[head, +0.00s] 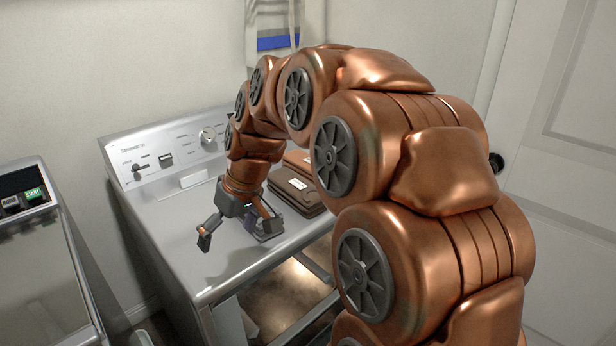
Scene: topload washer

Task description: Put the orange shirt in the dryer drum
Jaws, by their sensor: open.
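My gripper (237,240) is open, its fingers pointing down just over the white top of the front machine. An orange-brown folded cloth (298,160), which may be the orange shirt, shows partly behind my arm at the back of the machine top. A darker brown folded cloth (300,192) with a white label lies in front of it, to the right of my gripper. A small greyish-purple thing (251,222) shows behind the fingers; I cannot tell what it is. The dryer (180,215) has an open front with a lit drum (285,300) below its top edge, partly hidden by my arm.
A second machine (45,275) with a glass lid and a green start button stands at the left. The control panel (165,155) with knobs rises at the back of the dryer. A white door (565,180) is at the right. The left part of the dryer top is clear.

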